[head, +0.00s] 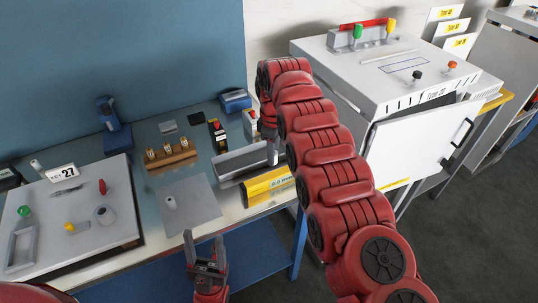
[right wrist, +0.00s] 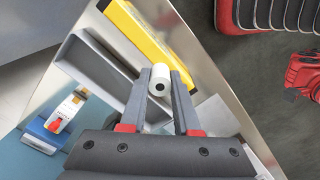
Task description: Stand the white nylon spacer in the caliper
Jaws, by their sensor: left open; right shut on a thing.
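The white nylon spacer (right wrist: 158,80), a short cylinder with a hole in its end, is between the fingers of my right gripper (right wrist: 160,76) in the right wrist view. My right gripper (head: 272,158) is shut on it, over the caliper, in the head view. The caliper looks like a grey trough (right wrist: 92,72) beside a yellow body (right wrist: 138,38); its yellow body also shows in the head view (head: 268,186). I cannot tell whether the spacer touches it. My left gripper (head: 207,250) is open and empty at the table's front edge.
A panel (head: 75,215) with knobs is on the left. A white cabinet (head: 400,150) with its door ajar stands right of the table.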

